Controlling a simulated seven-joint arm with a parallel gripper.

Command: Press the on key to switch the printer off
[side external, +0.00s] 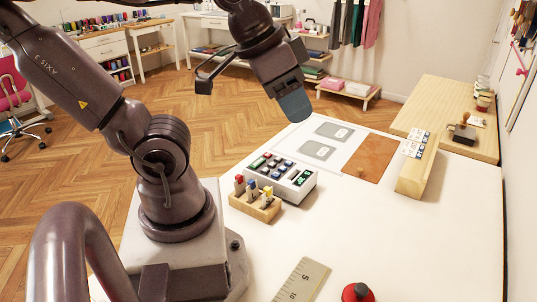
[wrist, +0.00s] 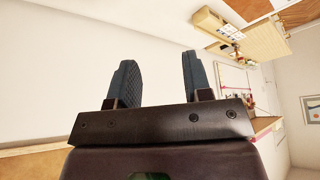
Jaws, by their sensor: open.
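A small white device with a panel of dark and coloured keys (side external: 281,174), which looks like the printer, sits on the white table near my arm's base. Single key labels are too small to read, so I cannot tell which is the on key. My gripper (side external: 294,106) hangs in the air above and beyond the device, over the table's far left edge. In the wrist view my gripper (wrist: 156,80) is open, with two dark blue fingers apart and nothing between them. The device does not clearly show in the wrist view.
A wooden holder (side external: 254,204) with coloured-handled tools stands just in front of the device. Behind lie grey cards on a white sheet (side external: 340,128), a brown mat (side external: 371,158) and a wooden block with labels (side external: 415,178). A ruler (side external: 302,281) and a red-topped object (side external: 357,292) lie in front.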

